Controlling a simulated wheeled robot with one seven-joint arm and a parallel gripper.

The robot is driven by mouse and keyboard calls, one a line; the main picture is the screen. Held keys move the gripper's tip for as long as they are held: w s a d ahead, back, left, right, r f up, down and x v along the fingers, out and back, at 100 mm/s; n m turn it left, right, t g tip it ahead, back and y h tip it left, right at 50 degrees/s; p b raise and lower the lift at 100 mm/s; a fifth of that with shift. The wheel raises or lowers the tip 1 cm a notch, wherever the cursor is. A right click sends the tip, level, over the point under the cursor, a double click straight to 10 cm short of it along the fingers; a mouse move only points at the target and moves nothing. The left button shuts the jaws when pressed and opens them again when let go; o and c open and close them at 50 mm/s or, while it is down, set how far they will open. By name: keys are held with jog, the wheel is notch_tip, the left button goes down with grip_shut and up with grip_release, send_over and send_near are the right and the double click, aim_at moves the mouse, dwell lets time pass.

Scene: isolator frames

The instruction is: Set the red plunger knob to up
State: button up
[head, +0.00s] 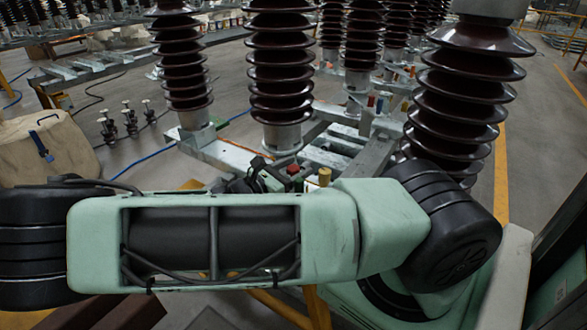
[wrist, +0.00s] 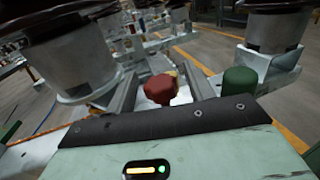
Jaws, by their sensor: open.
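The red plunger knob (head: 293,169) shows just above my forearm in the head view, on the grey metal frame. In the wrist view the red knob (wrist: 160,88) is near the middle, just beyond the dark edge of my wrist housing, with a pale part below it. How far its stem stands out is hard to tell. My gripper (head: 255,172) shows in the head view only as dark parts to the left of the knob; my arm hides the rest. It is open, with nothing seen in it. Its fingertips cannot be made out in the wrist view.
A brass-coloured knob (head: 324,176) stands right of the red one. A green cylinder (wrist: 239,82) stands to the right in the wrist view. Tall brown ribbed insulators (head: 280,70) rise close behind. A beige case (head: 50,150) is at left. Open floor lies at right.

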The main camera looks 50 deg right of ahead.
grip_shut()
notch_tip(320, 180, up, 2)
jog(key=p, duration=0.3)
jog(key=shift+r, duration=0.15)
grip_release()
jog(key=w+a+b, duration=0.2)
jog(key=a, duration=1.5)
jog(key=shift+a+b, duration=0.2)
jog(key=shift+b, duration=0.2)
jog(key=shift+w, duration=0.1)
